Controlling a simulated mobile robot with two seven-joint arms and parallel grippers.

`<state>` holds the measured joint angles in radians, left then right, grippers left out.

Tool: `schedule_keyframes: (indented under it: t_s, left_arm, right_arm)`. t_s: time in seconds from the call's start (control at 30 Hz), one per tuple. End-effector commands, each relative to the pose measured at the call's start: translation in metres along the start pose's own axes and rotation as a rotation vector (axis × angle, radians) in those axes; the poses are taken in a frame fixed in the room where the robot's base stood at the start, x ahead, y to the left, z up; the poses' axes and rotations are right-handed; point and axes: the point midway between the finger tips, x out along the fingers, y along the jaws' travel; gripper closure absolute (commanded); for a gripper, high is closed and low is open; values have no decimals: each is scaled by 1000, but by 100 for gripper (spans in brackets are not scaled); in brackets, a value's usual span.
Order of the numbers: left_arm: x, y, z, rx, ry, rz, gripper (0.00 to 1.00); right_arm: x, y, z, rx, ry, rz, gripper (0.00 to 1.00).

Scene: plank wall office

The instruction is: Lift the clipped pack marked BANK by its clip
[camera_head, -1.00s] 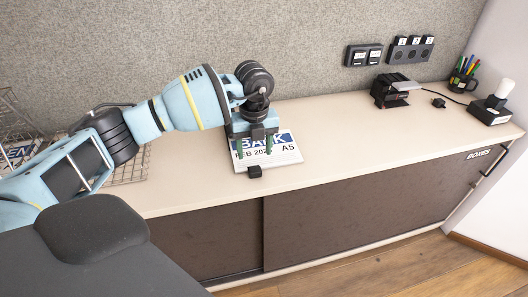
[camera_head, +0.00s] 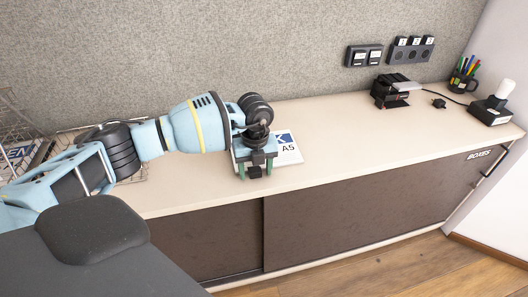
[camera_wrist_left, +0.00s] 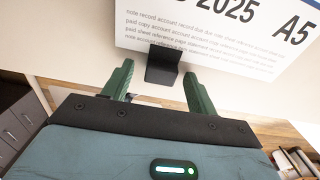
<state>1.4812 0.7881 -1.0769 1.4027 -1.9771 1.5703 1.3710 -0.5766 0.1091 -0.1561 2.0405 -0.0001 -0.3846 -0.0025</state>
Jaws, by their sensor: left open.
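The clipped pack (camera_head: 288,152) lies flat on the cabinet top, its blue and white cover partly hidden by my left arm in the head view. In the left wrist view the pack (camera_wrist_left: 222,30) shows "2025", "A5" and small print; the word BANK is hidden now. Its black clip (camera_wrist_left: 163,66) sits on the edge nearest the gripper, and it also shows in the head view (camera_head: 255,172). My left gripper (camera_wrist_left: 158,84) is open, with its green fingers on either side of the clip, apart from it. My right gripper is not in view.
A wire basket (camera_head: 128,173) with papers stands at the left of the cabinet top (camera_head: 350,150). A black device (camera_head: 390,91), a pen cup (camera_head: 461,82) and a lamp-like item (camera_head: 491,110) stand far right. The top between is clear.

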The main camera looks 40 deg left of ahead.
Motion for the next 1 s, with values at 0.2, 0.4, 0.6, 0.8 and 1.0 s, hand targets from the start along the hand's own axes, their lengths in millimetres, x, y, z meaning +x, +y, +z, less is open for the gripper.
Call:
schedule_keyframes:
  t_s: [0.2, 0.4, 0.6, 0.8, 1.0]
  left_arm:
    - [0, 0, 0, 0, 0, 0, 63]
    - [0, 0, 0, 0, 1, 0, 89]
    - [-1, 0, 0, 0, 0, -1, 100]
    - [-1, 0, 0, 0, 0, -1, 100]
    - [-3, 4, 4, -2, 0, -1, 100]
  right_arm:
    - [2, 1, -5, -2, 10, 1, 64]
    - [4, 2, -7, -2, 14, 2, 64]
    - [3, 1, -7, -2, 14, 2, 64]
    - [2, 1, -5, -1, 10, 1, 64]
    - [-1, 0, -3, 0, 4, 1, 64]
